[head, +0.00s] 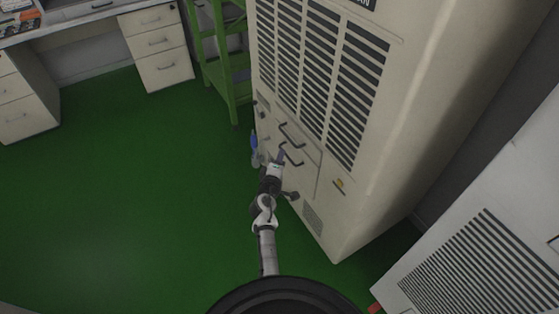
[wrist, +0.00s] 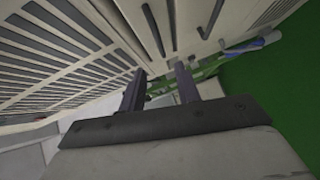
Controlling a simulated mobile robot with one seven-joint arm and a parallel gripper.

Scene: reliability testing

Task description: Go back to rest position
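My gripper (head: 282,156) is at the end of my arm, in front of the lower face of a tall cream cabinet (head: 405,110) in the head view. Two dark handles (head: 291,136) are on the cabinet close to the gripper. In the wrist view my gripper (wrist: 161,84) shows two dark fingers standing apart with a gap between them. Nothing is seen held between them. The cabinet's slatted panel (wrist: 60,60) fills the left of the wrist view. I cannot tell whether the fingers touch the cabinet.
A blue object (head: 254,145) hangs at the cabinet's left edge. A green ladder-like frame (head: 222,60) stands behind it. A desk with drawers (head: 160,45) is at the back left. A grey vented unit (head: 490,240) is at the right. The green floor (head: 120,200) on the left is clear.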

